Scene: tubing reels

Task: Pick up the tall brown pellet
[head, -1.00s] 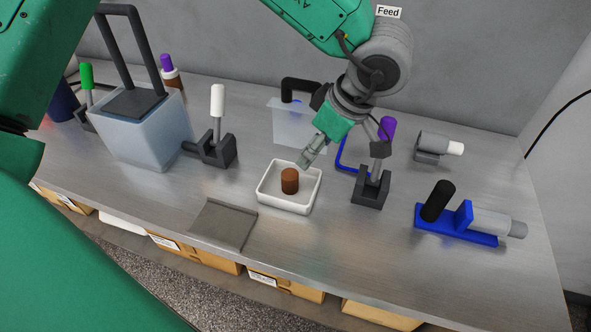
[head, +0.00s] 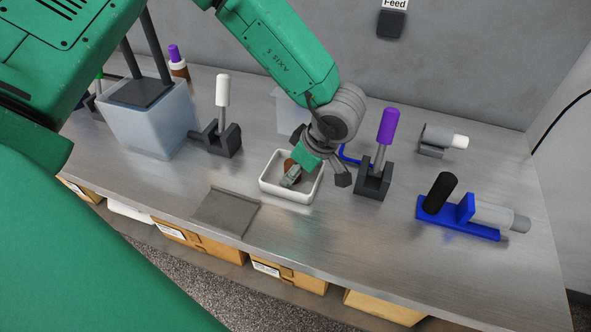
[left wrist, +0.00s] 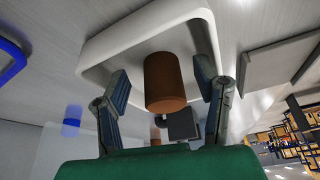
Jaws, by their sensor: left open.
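The tall brown pellet (left wrist: 164,82) stands in the white tray (left wrist: 92,50), between the two open fingers of my left gripper (left wrist: 164,85) in the left wrist view. A gap shows on both sides of it there, and no finger visibly touches it. In the head view my left gripper (head: 315,178) is over the tray (head: 300,198), and its finger covers part of the pellet (head: 290,166). My right gripper is not in view.
A black holder with a purple-handled tool (head: 373,183) stands close to the right of the tray. A black holder with a white-handled tool (head: 217,142) and a frosted container (head: 150,125) are to the left. A flat grey plate (head: 228,211) lies in front.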

